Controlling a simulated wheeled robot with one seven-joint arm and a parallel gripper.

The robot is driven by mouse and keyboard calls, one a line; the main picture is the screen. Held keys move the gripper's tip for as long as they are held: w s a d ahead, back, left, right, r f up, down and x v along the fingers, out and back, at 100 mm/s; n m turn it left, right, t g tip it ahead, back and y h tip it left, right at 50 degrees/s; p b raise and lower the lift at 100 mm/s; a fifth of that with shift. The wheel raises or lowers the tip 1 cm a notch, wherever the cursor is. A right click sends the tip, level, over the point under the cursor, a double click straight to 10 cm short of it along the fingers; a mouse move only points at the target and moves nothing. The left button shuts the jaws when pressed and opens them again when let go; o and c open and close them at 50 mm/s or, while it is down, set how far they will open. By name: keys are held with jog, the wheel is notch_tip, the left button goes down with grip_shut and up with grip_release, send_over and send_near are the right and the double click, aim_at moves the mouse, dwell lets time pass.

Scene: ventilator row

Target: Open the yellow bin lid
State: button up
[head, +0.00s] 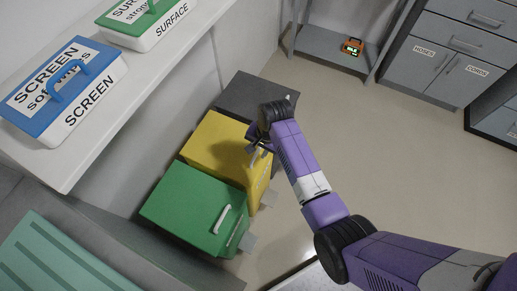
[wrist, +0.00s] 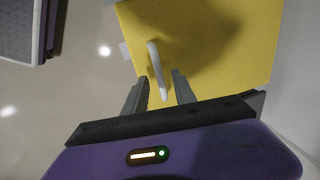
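The yellow bin (head: 212,138) stands in the middle of a row of three bins, and its lid looks closed. In the wrist view the yellow surface (wrist: 220,45) fills the upper right, with a white bar handle (wrist: 155,65) on it. My gripper (head: 253,152) is at the bin's right side, near its front edge. In the wrist view its two grey fingers (wrist: 160,85) are apart, with the handle's lower end between them. Gaps show on both sides of the handle. In the head view the arm hides the yellow bin's handle.
A green bin (head: 185,205) with a white handle stands at the near side, and a dark grey bin (head: 258,92) at the far side. A white shelf (head: 110,120) with labelled boxes runs along the left. Grey cabinets (head: 440,65) stand at the back right. The floor (head: 370,150) between is clear.

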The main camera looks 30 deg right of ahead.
jog(key=shift+c, duration=0.2)
grip_shut()
dwell(1.1)
